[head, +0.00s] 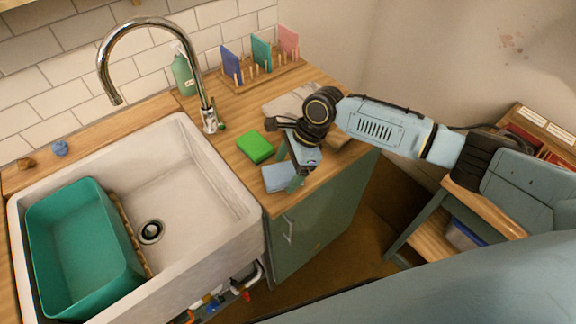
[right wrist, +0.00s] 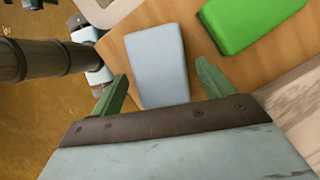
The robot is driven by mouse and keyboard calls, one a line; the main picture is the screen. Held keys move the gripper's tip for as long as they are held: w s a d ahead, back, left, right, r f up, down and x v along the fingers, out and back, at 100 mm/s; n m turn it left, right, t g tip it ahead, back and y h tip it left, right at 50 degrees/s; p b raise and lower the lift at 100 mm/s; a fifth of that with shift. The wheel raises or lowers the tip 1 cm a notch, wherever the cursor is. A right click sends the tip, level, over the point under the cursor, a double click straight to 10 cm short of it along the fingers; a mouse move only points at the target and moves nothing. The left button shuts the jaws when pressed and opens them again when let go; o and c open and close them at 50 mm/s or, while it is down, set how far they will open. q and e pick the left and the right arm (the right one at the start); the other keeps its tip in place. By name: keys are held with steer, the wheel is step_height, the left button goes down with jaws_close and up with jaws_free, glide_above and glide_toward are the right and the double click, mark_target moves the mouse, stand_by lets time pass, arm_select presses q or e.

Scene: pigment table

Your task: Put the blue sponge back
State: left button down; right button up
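A pale blue sponge (head: 279,178) lies flat on the wooden counter near its front edge, right of the sink. My right gripper (head: 290,168) is above it. In the right wrist view the pale blue sponge (right wrist: 158,62) lies between the two green fingers of the open right gripper (right wrist: 160,88), with gaps at both sides. I cannot tell how high the fingers are above the counter. A wooden peg rack (head: 262,78) at the back of the counter holds a dark blue, a teal and a pink piece upright. My left gripper is not in view.
A green sponge (head: 255,147) lies beside the pale blue one, also in the right wrist view (right wrist: 245,20). Left are the white sink (head: 200,180), a teal tub (head: 85,250) and the faucet (head: 150,24). A green bottle (head: 183,72) stands by the wall.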

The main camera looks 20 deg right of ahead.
steer(key=shift+r, duration=0.1)
steer(key=v, duration=1.2)
steer(key=shift+p, duration=0.4)
